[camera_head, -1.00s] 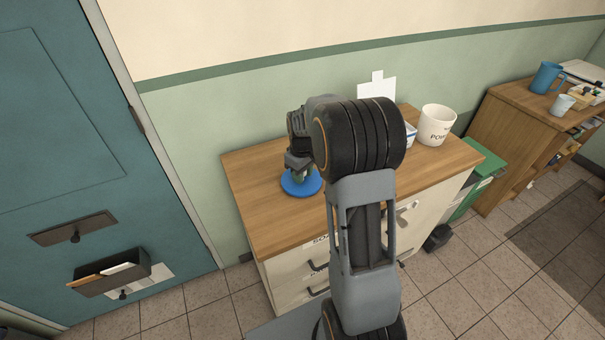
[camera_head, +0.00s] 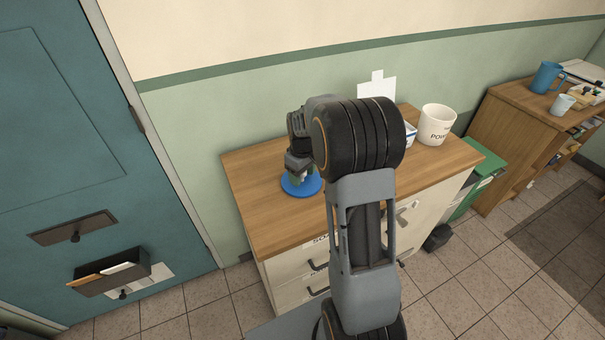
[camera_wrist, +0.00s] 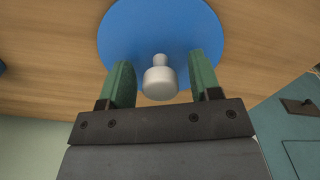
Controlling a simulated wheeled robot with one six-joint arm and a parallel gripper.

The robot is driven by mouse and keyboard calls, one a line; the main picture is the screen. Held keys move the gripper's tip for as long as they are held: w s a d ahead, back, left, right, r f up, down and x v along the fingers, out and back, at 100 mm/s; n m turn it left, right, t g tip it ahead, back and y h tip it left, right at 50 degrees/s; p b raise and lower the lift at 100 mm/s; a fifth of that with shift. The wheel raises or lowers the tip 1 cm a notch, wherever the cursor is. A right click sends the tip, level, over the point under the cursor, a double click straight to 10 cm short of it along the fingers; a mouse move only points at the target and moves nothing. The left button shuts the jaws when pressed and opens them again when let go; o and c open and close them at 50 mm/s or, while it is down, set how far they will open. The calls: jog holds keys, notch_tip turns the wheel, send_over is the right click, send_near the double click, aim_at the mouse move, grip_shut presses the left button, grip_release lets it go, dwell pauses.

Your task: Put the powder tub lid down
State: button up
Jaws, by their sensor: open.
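The powder tub lid (camera_head: 301,187) is a round blue disc lying on the wooden top of the cabinet, toward its left end. In the wrist view the blue lid (camera_wrist: 160,25) shows a pale grey knob (camera_wrist: 160,80) at its middle. My gripper (camera_wrist: 163,75) is open, with one green finger on each side of the knob and a gap on both sides. In the head view my gripper (camera_head: 301,175) points down over the lid and hides part of it. The white powder tub (camera_head: 436,125) stands uncovered at the right back of the cabinet top.
The wooden cabinet top (camera_head: 260,215) is clear around the lid. A white and blue box (camera_head: 410,134) is partly hidden behind my arm. A green bin (camera_head: 487,170) stands right of the cabinet, and another desk (camera_head: 515,97) holds mugs. A teal door is at left.

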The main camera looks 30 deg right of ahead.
notch_tip(320, 180, up, 12)
jog(key=s+a+m+t, duration=0.1)
jog(key=s+a+m, duration=0.1)
jog(key=s+a, duration=0.3)
jog(key=s+a+f+m+t, duration=0.1)
jog(key=s+a, duration=0.4)
jog(key=s, duration=0.8)
jog(key=shift+s+f+m+t, duration=0.2)
jog(key=shift+s+m+t, duration=0.2)
jog(key=shift+m+t, duration=0.3)
notch_tip(320, 180, up, 3)
jog(key=p, duration=0.2)
jog(key=shift+f+p, duration=0.15)
jog(key=shift+p, duration=0.15)
